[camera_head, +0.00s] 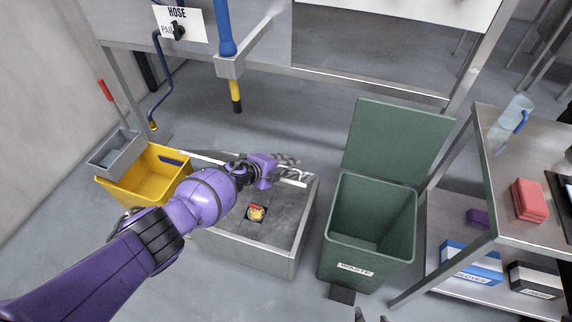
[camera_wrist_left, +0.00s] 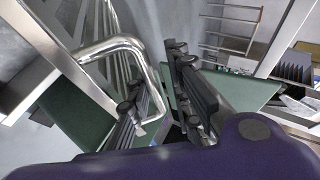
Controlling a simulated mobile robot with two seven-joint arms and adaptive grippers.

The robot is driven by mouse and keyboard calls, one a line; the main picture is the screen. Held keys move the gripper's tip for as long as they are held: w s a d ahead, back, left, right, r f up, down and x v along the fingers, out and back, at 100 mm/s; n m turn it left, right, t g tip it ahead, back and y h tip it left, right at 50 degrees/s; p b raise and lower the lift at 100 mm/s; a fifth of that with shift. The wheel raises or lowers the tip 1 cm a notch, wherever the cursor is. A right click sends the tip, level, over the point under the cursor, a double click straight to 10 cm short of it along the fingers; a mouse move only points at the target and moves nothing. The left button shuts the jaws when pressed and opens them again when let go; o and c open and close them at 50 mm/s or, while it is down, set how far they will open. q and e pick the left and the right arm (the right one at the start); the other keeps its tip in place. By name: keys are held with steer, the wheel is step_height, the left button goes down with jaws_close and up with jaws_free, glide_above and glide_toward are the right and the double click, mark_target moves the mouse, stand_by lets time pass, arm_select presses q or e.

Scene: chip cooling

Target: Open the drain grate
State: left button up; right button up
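The grey floor basin (camera_head: 222,243) is uncovered, with a square drain hole holding a yellow and red piece (camera_head: 256,212). The drain grate (camera_head: 296,182) seems to stand raised at the basin's far side, seen nearly edge-on and partly behind my arm. In the left wrist view, parallel bars (camera_wrist_left: 108,22) and a bent chrome handle (camera_wrist_left: 127,45) show at the left. My left gripper (camera_head: 291,166) is at the grate's right part. Its fingers (camera_wrist_left: 163,95) are apart, with the handle's bend reaching between them, closer to one finger. My right gripper (camera_head: 372,316) barely shows, its tips apart.
A green waste bin (camera_head: 340,235) with its lid (camera_head: 398,140) up stands right of the basin. A yellow mop bucket (camera_head: 125,192) is at the left. A steel shelf table (camera_head: 500,165) stands at the right. A blue hose and nozzle (camera_head: 226,30) hang above the basin.

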arm_select(q)
steer(key=shift+s+a+r+p, duration=0.1)
steer(key=shift+a+r+p, duration=0.2)
steer(key=shift+r, duration=0.2)
steer(key=shift+s+a+r+p, duration=0.1)
steer(key=shift+a+r+p, duration=0.1)
steer(key=shift+r+p, duration=0.25)
steer(key=shift+s+a+r+p, duration=0.1)
steer(key=shift+a+r+p, duration=0.15)
steer(key=shift+r, duration=0.3)
steer(key=shift+s+a+r+p, duration=0.35)
steer(key=shift+a+r+p, duration=0.2)
steer(key=shift+r, duration=0.15)
steer(key=shift+s+a+r+p, duration=0.3)
steer(key=shift+a+r+p, duration=0.1)
steer(key=shift+r+p, duration=0.25)
steer(key=shift+s+a+r+p, duration=0.35)
steer(key=shift+a+r+p, duration=0.15)
steer(key=shift+r, duration=0.25)
steer(key=shift+s, duration=0.1)
arm_select(e)
steer(key=w+r+t, duration=0.2)
steer(key=w+r, duration=0.4)
steer(key=r, duration=0.4)
arm_select(q)
steer(key=shift+f, duration=0.1)
arm_select(e)
steer(key=shift+s, duration=0.1)
arm_select(q)
steer(key=shift+a, duration=0.1)
